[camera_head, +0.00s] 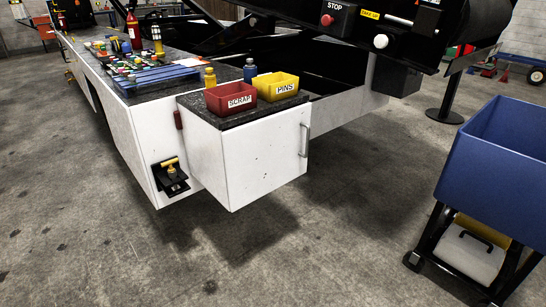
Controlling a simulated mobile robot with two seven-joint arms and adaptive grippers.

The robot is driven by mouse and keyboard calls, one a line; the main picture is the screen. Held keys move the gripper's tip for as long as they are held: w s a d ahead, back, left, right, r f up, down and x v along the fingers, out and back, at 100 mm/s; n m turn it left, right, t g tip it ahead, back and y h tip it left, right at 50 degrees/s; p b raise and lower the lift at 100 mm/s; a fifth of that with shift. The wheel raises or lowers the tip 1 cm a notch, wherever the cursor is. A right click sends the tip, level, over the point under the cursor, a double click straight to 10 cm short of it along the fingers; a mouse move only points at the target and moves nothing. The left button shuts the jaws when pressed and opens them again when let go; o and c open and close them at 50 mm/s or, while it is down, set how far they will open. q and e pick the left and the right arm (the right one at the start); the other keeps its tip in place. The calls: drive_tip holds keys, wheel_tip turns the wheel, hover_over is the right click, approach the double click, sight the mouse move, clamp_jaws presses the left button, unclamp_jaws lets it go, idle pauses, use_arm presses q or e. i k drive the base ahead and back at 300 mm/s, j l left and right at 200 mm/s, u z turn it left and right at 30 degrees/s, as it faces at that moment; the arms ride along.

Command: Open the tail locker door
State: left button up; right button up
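The tail locker appears to be the white box (240,165) that juts out at the near end of the loader, with a dark speckled top. A vertical grey bar handle (305,140) is at the right edge of its visible front. The door looks flush and closed. A dark red piece (179,119) is on the upper left edge of the box. Neither of my grippers is in view.
A red SCRAP bin (231,98) and a yellow PINS bin (278,87) stand on the locker top. A black bracket with a yellow handle (170,176) projects at lower left. A blue cart (495,160) stands at right. The floor (330,240) in front is clear.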

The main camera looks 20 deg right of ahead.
sight(276, 159)
drive_tip(key=i+l+z, duration=0.15)
drive_tip(key=z, duration=0.55)
